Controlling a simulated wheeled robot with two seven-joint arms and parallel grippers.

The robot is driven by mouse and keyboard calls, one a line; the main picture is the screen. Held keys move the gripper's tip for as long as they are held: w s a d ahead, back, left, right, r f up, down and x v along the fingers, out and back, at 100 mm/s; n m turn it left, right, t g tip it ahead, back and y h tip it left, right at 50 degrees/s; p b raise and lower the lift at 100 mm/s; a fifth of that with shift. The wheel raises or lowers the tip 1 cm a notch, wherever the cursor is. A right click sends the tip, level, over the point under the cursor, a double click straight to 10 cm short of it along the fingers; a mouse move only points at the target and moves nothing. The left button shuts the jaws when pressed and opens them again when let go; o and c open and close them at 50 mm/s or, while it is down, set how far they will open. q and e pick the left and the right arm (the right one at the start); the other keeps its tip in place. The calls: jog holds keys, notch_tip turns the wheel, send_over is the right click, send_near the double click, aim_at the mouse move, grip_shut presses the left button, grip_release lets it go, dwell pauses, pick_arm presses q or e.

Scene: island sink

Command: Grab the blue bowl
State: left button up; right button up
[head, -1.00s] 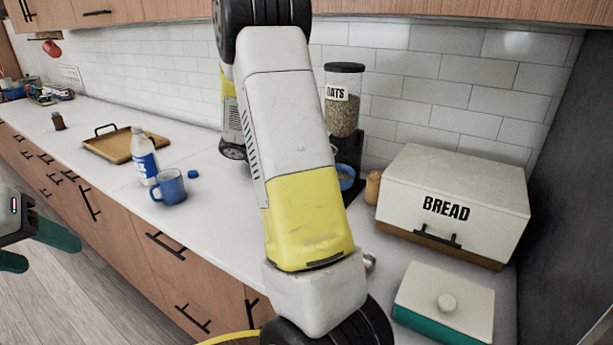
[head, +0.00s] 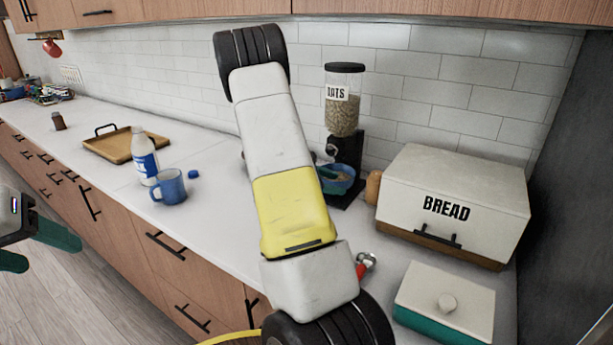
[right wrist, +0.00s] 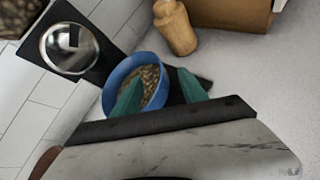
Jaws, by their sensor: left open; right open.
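The blue bowl (head: 342,186), holding grain, sits below the oats dispenser (head: 343,110) by the back wall. It also shows in the right wrist view (right wrist: 112,84). My right gripper (right wrist: 160,88) is open with teal fingers at the bowl. One finger overlaps the bowl's inside and the other is outside its right side, so the near right rim appears between them. I cannot tell whether they touch it. In the head view my right arm hides most of that gripper. My left gripper (head: 28,250) is open and empty at the left edge, away from the counter.
A bread box (head: 455,205) and a wooden shaker (head: 373,187) stand right of the bowl. A lidded teal container (head: 445,302) is at front right. A blue mug (head: 169,188), a bottle (head: 145,157) and a tray (head: 118,148) stand left.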

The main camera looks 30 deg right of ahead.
aim_at(342, 184)
jog(key=x, duration=0.3)
jog(key=shift+d+f, duration=0.15)
jog(key=shift+d, duration=0.1)
grip_shut()
